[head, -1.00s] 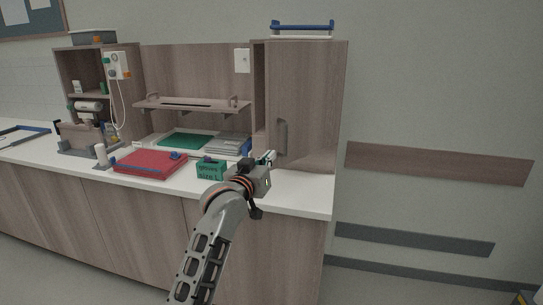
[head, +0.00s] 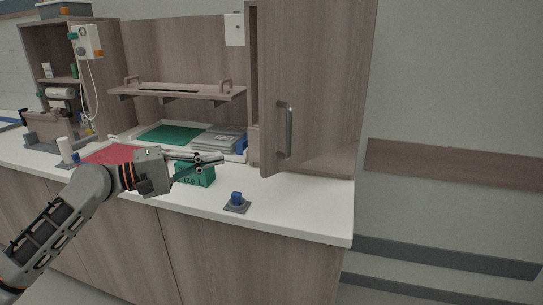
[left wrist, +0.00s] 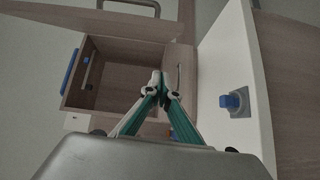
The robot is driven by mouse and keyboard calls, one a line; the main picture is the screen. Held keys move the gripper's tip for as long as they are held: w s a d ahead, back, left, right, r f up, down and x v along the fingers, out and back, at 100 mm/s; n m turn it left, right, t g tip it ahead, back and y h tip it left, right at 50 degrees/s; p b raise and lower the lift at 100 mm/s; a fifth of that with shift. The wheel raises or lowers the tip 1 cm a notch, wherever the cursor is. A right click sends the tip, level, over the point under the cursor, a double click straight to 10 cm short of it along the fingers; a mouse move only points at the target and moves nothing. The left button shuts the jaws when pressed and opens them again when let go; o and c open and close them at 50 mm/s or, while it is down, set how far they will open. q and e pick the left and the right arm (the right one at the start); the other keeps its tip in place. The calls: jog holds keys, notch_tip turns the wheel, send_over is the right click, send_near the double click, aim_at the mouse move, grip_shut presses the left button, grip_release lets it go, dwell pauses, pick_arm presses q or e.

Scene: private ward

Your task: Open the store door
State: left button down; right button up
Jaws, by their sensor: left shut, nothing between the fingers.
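The store door (head: 325,80) is the tall wooden cabinet door at the right of the counter in the head view. It stands ajar, its handle side out from the cabinet. Its upright grey handle (head: 284,130) is near its left edge. The left wrist view, turned sideways, looks into an open wooden compartment (left wrist: 110,80). My left gripper (head: 220,159) is shut and empty, left of the handle and apart from it, above the green glove box (head: 195,174). Its fingertips meet in the left wrist view (left wrist: 161,84). My right gripper is not in view.
A blue knob on a grey base (head: 236,202) stands on the white counter (head: 300,218) near the front edge. A red tray (head: 110,154) lies behind my left arm. A shelf (head: 178,93) is further back. Free floor and wall lie right of the counter.

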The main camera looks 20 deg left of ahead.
pick_arm(q)
jog(key=w+d+p, duration=0.2)
jog(key=w+d, duration=0.1)
jog(key=d, duration=0.8)
jog(key=shift+w+r, duration=0.2)
jog(key=shift+w, duration=0.2)
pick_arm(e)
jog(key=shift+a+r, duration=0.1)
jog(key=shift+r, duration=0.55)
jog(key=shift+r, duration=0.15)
